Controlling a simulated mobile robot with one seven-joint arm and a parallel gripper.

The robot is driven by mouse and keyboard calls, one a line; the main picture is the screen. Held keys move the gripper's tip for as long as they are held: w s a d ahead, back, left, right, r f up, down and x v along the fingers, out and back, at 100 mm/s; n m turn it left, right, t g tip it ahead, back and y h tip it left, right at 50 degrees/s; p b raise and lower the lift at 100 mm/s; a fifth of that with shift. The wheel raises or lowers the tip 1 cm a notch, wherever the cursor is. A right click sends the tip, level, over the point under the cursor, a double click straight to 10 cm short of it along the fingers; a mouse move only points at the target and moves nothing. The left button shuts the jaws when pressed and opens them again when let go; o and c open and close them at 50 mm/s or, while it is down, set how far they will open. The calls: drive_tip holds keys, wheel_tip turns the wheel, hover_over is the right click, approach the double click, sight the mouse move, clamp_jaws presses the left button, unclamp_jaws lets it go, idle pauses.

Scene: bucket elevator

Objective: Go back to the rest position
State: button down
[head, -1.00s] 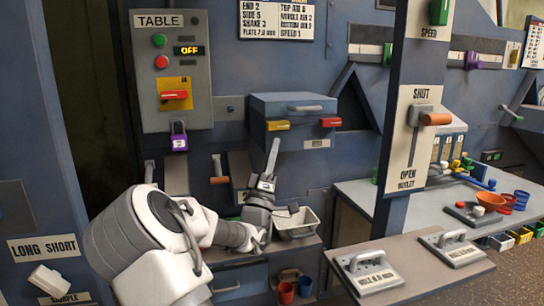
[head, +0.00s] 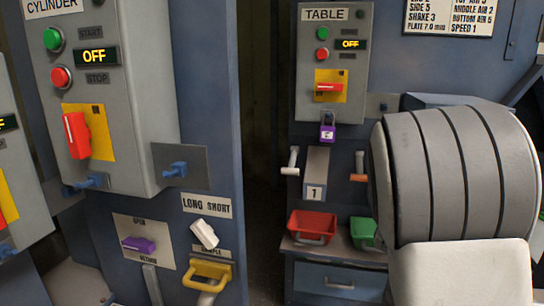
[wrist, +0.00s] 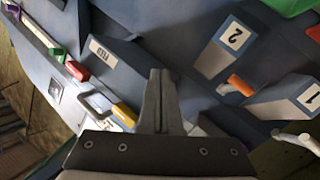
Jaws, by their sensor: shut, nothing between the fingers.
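My gripper (wrist: 158,80) shows in the wrist view with its two fingers together and nothing between them. It points toward the blue machine front, with the box marked FEED (wrist: 130,62) just beyond and to the left of the fingertips. In the head view my arm fills the right side, and the gripper itself is out of sight there.
A red bin (head: 312,226) and a green bin (head: 363,233) stand on a shelf above a drawer (head: 338,282). The CYLINDER panel (head: 110,160) and the TABLE panel (head: 331,98) read OFF. A dark gap (head: 262,150) lies between the cabinets.

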drive_tip(key=s+a+n+g+y, duration=0.1)
drive_tip(key=s+a+y, duration=0.55)
drive_tip(key=a, duration=0.25)
drive_tip(key=s+a+g+y, duration=0.2)
drive_tip(key=s+a+y, duration=0.3)
drive_tip(key=s+a, duration=0.3)
drive_tip(key=s+a+f+n+g, duration=0.1)
drive_tip(key=s+a+g, duration=0.15)
drive_tip(key=s, duration=0.65)
drive_tip(key=s+a+f+g, duration=0.1)
drive_tip(key=s+a+g, duration=0.15)
drive_tip(key=s, duration=0.65)
wheel_tip(320, 180, up, 22)
drive_tip(key=p, duration=2.2)
drive_tip(key=shift+w+a+t, duration=0.25)
drive_tip(key=shift+w+t, duration=0.05)
drive_tip(key=shift+w, duration=0.05)
drive_tip(key=shift+h, duration=0.25)
